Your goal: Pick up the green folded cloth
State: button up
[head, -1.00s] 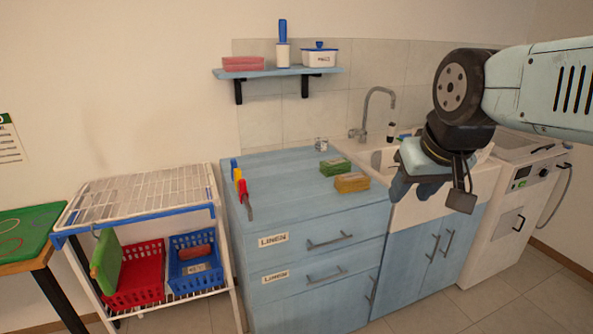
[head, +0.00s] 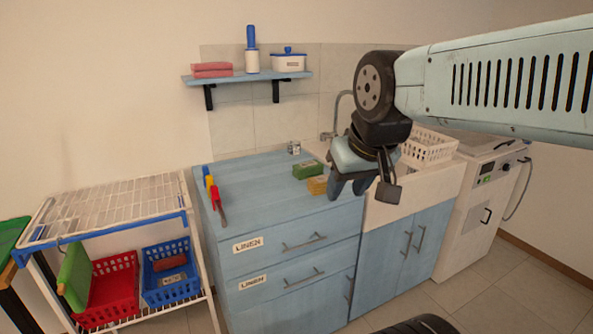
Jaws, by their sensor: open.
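The green folded cloth (head: 307,169) lies on the blue counter top, toward its back right. A yellow folded cloth (head: 317,185) lies just in front of it, a little to the right. My gripper (head: 350,193) is open, fingers pointing down, just right of both cloths in the picture. It appears apart from them; its height over the counter is hard to judge. No cloth shows between the fingers.
Red, yellow and blue-handled tools (head: 214,194) lie at the left of the blue counter (head: 262,208). A small tin (head: 294,147) stands behind the cloths. A white basket (head: 428,147) is right of my gripper. A wall shelf (head: 230,78) hangs above. The counter's middle is clear.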

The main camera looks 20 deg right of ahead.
aim_at(313, 168)
jog(key=u, duration=0.35)
jog(key=i, duration=1)
jog(key=z, duration=0.45)
